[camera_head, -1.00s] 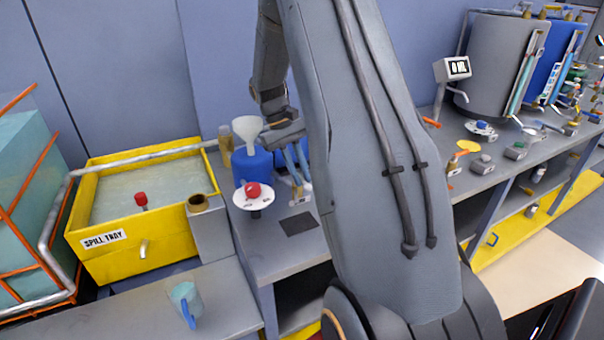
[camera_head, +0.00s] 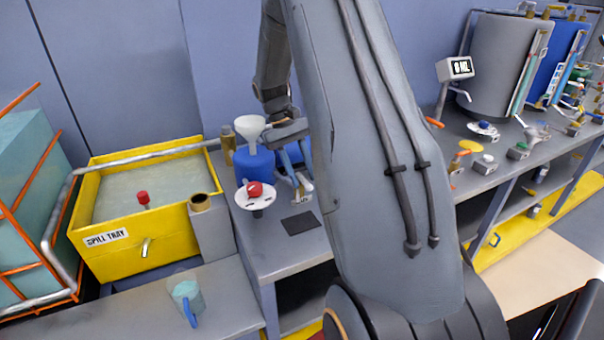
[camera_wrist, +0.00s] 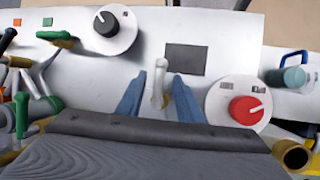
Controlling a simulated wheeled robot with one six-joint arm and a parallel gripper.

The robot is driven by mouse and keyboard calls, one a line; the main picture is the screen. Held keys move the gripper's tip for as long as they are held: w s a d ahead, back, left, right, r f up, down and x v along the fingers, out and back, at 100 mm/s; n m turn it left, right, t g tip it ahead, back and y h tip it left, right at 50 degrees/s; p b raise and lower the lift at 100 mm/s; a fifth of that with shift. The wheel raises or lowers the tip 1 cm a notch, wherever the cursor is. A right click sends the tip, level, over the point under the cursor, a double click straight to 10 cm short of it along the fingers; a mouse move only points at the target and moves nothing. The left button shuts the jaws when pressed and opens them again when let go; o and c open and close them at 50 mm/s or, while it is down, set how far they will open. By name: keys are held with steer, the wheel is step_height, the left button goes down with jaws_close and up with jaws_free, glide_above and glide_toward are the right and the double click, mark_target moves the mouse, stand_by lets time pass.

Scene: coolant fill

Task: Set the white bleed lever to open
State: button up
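The white bleed lever (camera_wrist: 158,82) stands between my two blue fingers in the wrist view, and its handle points up in that picture. In the head view the lever (camera_head: 304,186) shows small, just below my fingertips. My gripper (camera_wrist: 158,95) is open, with a finger on either side of the lever and a visible gap to each. In the head view my gripper (camera_head: 292,168) reaches down over the bench beside the blue container. The lever's base is partly hidden by my gripper, and I cannot read any open or shut marking.
A red knob on a white dial (camera_wrist: 245,108) is close on the right in the wrist view. A black-knobbed dial (camera_wrist: 107,24) is up left, and a dark pad (camera_wrist: 186,59) lies beyond the lever. A white funnel (camera_head: 249,131) and a yellow spill tray (camera_head: 145,255) are left.

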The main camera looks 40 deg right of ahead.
steer(key=b+v, duration=0.2)
steer(key=v, duration=0.5)
steer(key=shift+w+r, duration=0.2)
steer(key=shift+r, duration=0.2)
steer(key=shift+a, duration=0.1)
steer(key=s+a+f+n+t, duration=0.1)
steer(key=s+a+f+t, duration=0.1)
steer(key=s+a, duration=0.7)
steer(key=s+a+f+n+t+y, duration=0.1)
steer(key=s+a+f+t, duration=0.2)
steer(key=s+a, duration=0.7)
steer(key=a+f, duration=0.2)
steer(key=a, duration=0.1)
steer(key=shift+n+t, duration=0.3)
stand_by(1.0)
